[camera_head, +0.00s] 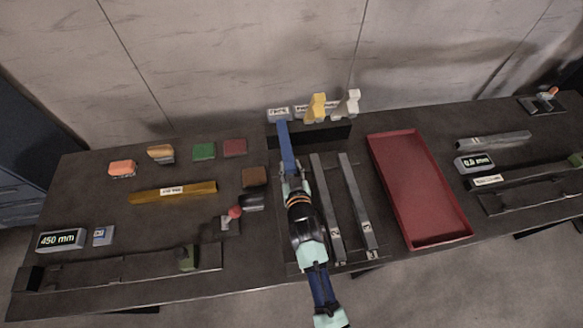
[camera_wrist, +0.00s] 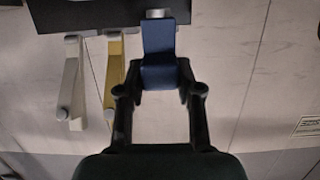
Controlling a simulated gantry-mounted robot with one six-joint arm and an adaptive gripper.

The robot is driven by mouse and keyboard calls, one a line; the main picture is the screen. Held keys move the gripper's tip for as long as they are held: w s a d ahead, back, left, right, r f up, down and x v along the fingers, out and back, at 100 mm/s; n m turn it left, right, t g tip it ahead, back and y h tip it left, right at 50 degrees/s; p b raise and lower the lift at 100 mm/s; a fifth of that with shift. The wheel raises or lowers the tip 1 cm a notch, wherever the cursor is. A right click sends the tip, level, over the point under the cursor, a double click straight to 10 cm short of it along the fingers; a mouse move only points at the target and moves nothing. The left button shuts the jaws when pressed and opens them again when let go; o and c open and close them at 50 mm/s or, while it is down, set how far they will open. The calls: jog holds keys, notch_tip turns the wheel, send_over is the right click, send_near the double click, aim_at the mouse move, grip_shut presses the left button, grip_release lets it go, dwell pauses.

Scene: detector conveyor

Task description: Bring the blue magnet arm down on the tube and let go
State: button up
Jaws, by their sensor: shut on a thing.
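The blue magnet arm (camera_head: 287,148) reaches forward from the black block at the back of the bench. My gripper (camera_head: 291,184) is shut on its front end. In the wrist view the blue arm (camera_wrist: 159,40) ends in a wider blue part between the two fingers of my gripper (camera_wrist: 159,92). Two long grey tubes or bars (camera_head: 326,200) (camera_head: 355,195) lie to the right of my gripper. My arm covers the strip left of them, so I cannot tell whether a tube lies under the blue arm or touches it.
A yellow arm (camera_head: 317,107) and a white arm (camera_head: 350,103) stand raised beside the blue one on the black block (camera_head: 325,135). A red tray (camera_head: 438,205) is to the right. A yellow labelled bar (camera_head: 150,194) and several small coloured blocks lie to the left.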

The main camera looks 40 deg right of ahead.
jog(key=shift+f, duration=0.1)
jog(key=o, duration=1)
jog(key=v, duration=1.2)
